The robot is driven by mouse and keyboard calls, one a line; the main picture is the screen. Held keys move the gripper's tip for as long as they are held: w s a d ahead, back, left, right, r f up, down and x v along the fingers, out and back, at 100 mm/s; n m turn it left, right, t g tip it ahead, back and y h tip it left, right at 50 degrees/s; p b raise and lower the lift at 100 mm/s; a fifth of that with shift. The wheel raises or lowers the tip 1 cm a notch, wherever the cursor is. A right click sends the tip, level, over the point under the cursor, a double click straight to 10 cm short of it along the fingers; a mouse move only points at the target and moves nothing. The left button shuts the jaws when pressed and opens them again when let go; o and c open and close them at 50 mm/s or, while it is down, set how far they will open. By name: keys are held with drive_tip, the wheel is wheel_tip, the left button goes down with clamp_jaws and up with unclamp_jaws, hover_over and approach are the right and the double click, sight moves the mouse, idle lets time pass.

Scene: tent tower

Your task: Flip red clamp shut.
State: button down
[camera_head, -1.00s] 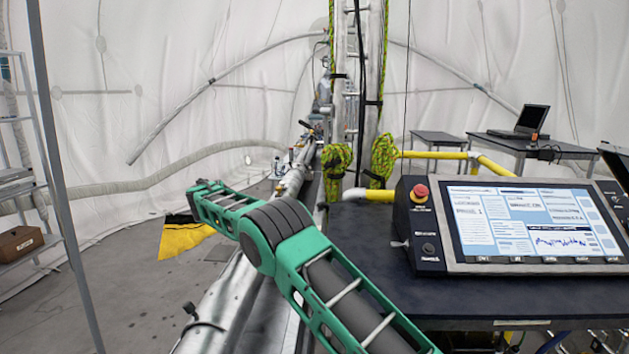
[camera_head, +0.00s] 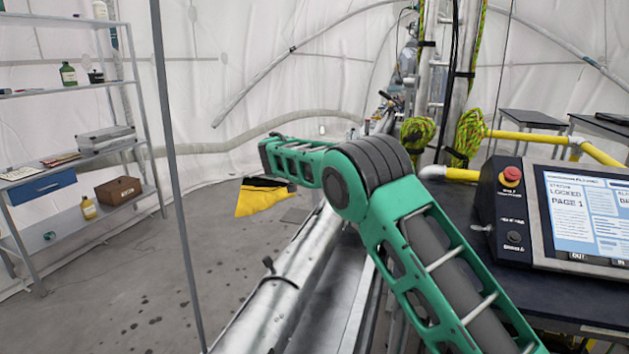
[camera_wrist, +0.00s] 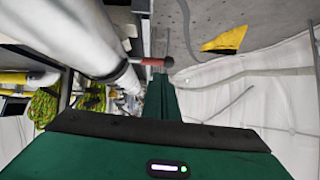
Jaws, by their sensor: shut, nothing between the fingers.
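A red handle (camera_wrist: 154,61), which looks like the red clamp's lever, sticks out sideways from a metal pipe (camera_wrist: 90,40) in the wrist view. My green gripper (camera_wrist: 160,78) is shut and empty. Its tip lies just below the red handle in that picture; I cannot tell whether they touch. The clamp's body is hard to make out. In the head view my green arm crosses the metal rail (camera_head: 290,270), and neither my gripper nor the red clamp can be made out there.
A console (camera_head: 515,215) reading "LOCKED PAGE 1" stands on a dark table (camera_head: 500,285) at right. Shelves (camera_head: 90,90) and a thin pole (camera_head: 170,150) stand at left. A yellow-and-black item (camera_head: 262,200) lies behind my arm. The left floor is largely clear.

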drive_tip(key=shift+v, duration=1.7)
drive_tip(key=shift+r, duration=0.1)
